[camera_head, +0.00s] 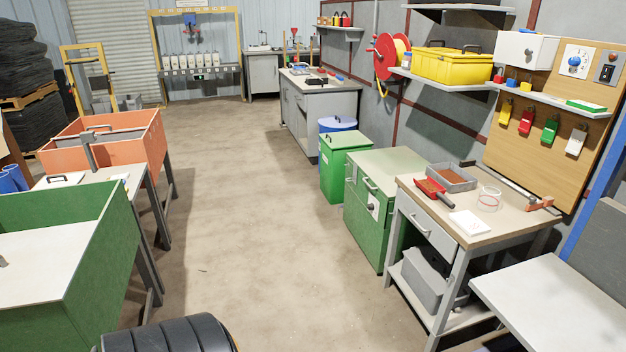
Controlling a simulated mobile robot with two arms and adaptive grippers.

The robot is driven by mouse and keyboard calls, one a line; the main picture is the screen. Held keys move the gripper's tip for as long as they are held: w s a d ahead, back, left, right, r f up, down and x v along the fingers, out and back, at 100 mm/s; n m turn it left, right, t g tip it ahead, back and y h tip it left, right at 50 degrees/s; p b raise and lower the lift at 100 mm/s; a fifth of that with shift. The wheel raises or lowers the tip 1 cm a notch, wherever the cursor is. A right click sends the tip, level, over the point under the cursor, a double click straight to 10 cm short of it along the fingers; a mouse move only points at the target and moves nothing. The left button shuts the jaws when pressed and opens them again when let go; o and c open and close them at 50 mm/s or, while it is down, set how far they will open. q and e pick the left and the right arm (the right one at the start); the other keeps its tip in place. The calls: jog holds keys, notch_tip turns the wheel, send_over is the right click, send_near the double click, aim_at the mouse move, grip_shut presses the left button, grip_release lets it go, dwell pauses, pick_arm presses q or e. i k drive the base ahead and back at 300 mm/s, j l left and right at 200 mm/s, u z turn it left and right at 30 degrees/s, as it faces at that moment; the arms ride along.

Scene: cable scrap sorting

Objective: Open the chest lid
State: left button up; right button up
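A green chest-like cabinet (366,238) stands on the floor right of centre, beside the wooden-topped workbench. Its flat pale-green top (385,163) looks closed. A handle and a small round knob on a light plate show on its left-facing side. A smaller green bin (346,165) with a flat lid and a dark handle on top stands just behind it, also closed. I cannot tell for certain which of the two is the chest. Neither of my grippers shows in this view.
The workbench (475,225) holds a red dustpan, a grey tray and a tape roll. A blue barrel (338,124) stands behind the bin. Green (95,255) and orange (150,150) troughs line the left. The concrete floor (255,230) between is clear.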

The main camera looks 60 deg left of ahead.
aim_at(381, 167)
jog(key=u, duration=1.45)
jog(key=i+j+u, duration=0.25)
jog(key=i, duration=0.45)
jog(key=i+j+u, duration=0.2)
jog(key=i, duration=0.55)
jog(key=i+j+u, duration=0.25)
jog(key=i, duration=0.45)
jog(key=l, duration=0.1)
